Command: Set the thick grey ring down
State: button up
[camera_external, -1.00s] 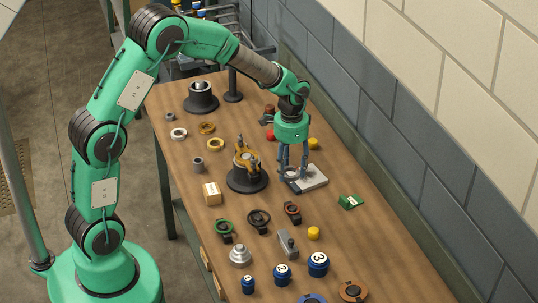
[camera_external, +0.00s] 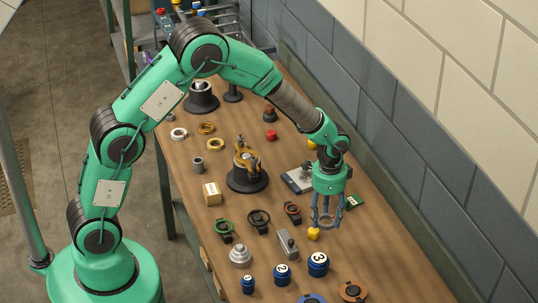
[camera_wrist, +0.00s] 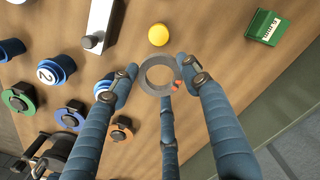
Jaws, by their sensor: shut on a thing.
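The thick grey ring (camera_wrist: 144,75) is held between my gripper's fingers in the wrist view. Its hole faces the camera, and a small red patch shows at its lower right edge. My gripper (camera_external: 326,219) is shut on the ring and holds it above the right part of the bench. In the external view the ring is small and partly hidden by the fingers. A yellow knob (camera_external: 313,234) is just below and left of the fingertips; it also shows ahead of the ring in the wrist view (camera_wrist: 158,35).
The wooden bench (camera_external: 385,255) has free room right of my gripper. A green block (camera_external: 355,201), a grey plate (camera_external: 298,181), a grey bar-shaped part (camera_external: 287,244) and a blue weight marked 3 (camera_external: 318,265) are close by. A wall runs along the right.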

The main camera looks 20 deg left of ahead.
jog(key=shift+w+f, duration=0.1)
jog(key=shift+f, duration=1.6)
jog(key=b, duration=0.1)
send_over(367, 226)
jog(key=shift+s+a+f, duration=0.2)
jog(key=shift+s+f, duration=0.2)
jog(key=shift+f, duration=0.25)
jog(key=shift+w+d, duration=0.15)
jog(key=shift+w, duration=0.05)
jog(key=shift+w+d+f, duration=0.1)
jog(key=shift+w+f, duration=0.05)
jog(key=shift+f, duration=0.2)
jog(key=shift+f+b, duration=0.3)
jog(key=shift+f, duration=1.15)
jog(key=shift+f, duration=0.2)
